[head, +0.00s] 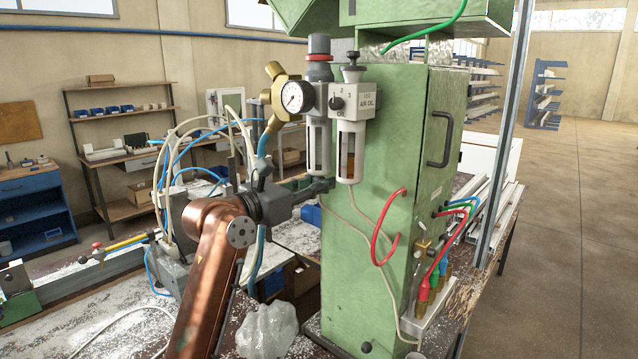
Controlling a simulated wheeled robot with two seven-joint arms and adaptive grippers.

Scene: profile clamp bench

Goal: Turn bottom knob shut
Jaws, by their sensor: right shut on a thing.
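A green machine cabinet (375,240) carries an air service unit with a round pressure gauge (293,97) and two clear bowls. The left bowl (318,148) hangs below the regulator, and the right bowl (350,152) hangs below the lubricator marked AIR OIL. My right gripper (322,187) reaches in from the left on my copper-coloured arm. Its fingers are shut at the underside of the left bowl, on the bottom knob, which the fingers mostly hide. I cannot tell the knob's turn position. My left gripper is not in view.
Looped white and blue hoses (190,150) stand behind my wrist. A red hose (374,235) loops from the cabinet front. A crumpled clear plastic bag (267,331) lies on the bench by the cabinet foot. Coloured fittings (430,285) stand at the cabinet's right.

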